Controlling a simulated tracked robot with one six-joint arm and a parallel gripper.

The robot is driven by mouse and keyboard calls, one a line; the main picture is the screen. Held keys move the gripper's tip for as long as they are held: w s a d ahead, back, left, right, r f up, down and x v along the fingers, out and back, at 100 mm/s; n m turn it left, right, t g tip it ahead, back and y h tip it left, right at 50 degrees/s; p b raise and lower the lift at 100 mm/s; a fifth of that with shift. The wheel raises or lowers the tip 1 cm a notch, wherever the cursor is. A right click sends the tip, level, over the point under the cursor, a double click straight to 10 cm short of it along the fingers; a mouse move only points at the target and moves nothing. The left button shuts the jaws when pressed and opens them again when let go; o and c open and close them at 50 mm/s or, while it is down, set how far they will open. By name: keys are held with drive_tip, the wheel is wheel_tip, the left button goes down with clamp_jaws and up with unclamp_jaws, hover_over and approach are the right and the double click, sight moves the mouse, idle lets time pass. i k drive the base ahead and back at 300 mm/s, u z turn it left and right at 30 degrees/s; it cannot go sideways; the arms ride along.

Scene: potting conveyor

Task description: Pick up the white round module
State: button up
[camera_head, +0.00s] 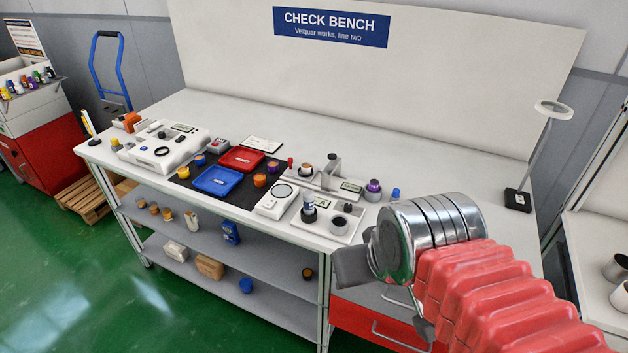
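The check bench (440,160) holds several small round modules with coloured caps. I cannot single out a white round module with certainty. A pale round piece with a dark top (305,170) sits on a white fixture at the bench's middle. My gripper (386,298) hangs in front of the bench's front edge, right of the middle. Its two dark grey fingers look spread apart, with nothing seen between them. It is apart from all the pieces on the bench. My arm hides part of the bench's right front.
A blue tray (216,181) and a red tray (241,159) lie on a dark mat. A magnifier lamp (518,199) stands at the right end. The bench's back strip is clear.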

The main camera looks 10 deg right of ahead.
sight(307, 167)
drive_tip(key=u, duration=0.05)
drive_tip(key=k, duration=1)
drive_tip(key=u, duration=0.3)
drive_tip(key=i, duration=0.65)
drive_tip(key=u, duration=1)
drive_tip(key=i, duration=1.9)
